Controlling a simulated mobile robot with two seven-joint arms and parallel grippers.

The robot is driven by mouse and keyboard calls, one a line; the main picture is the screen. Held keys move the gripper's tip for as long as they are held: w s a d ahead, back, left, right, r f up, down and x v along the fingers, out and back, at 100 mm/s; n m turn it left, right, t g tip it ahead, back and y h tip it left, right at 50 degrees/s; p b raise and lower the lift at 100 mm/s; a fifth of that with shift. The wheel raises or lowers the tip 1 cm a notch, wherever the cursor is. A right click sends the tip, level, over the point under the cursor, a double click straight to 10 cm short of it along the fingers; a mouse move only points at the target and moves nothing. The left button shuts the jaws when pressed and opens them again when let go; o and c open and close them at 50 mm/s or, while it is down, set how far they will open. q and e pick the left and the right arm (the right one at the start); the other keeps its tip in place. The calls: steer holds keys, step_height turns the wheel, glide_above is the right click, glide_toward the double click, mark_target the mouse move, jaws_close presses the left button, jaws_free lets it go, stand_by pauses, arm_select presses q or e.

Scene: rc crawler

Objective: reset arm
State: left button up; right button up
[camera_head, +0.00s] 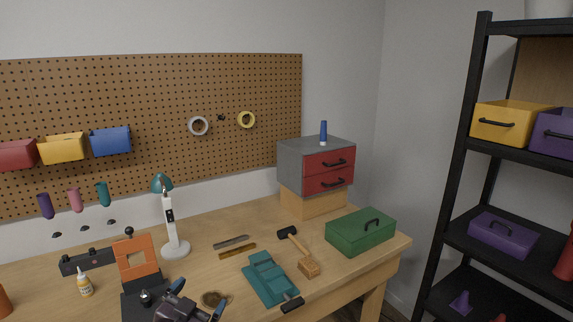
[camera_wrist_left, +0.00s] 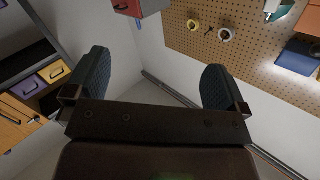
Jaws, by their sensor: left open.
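My left gripper (camera_head: 199,298) shows at the bottom edge of the head view, in front of the workbench (camera_head: 205,243). Its two dark blue fingers stand apart and nothing is between them. In the left wrist view the same gripper (camera_wrist_left: 157,82) is open and empty, with a bare wall and corner beyond it. Most of the left arm is out of the head view. My right gripper does not show in either view.
On the bench are a white lamp (camera_head: 171,225), orange-and-black tool (camera_head: 137,259), glue bottle (camera_head: 85,283), teal vise (camera_head: 268,278), mallet (camera_head: 309,267), green toolbox (camera_head: 360,236) and drawer unit (camera_head: 297,164). A pegboard (camera_head: 250,90) hangs behind; a black shelf (camera_head: 452,150) stands right.

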arm_select(q)
steer(key=s+a+f+n+g+y, duration=0.2)
steer(key=s+a+f, duration=0.2)
steer(key=s+f, duration=0.6)
steer(key=s+a+f+n+g+y, duration=0.2)
steer(key=s+f, duration=0.8)
steer(key=s, duration=0.5)
steer(key=a+n+g, duration=0.1)
steer(key=a, duration=0.1)
steer(key=shift+s+a+f+n+b, duration=0.25)
steer(key=shift+a+f+n+b, duration=0.05)
steer(key=shift+f+b, duration=0.1)
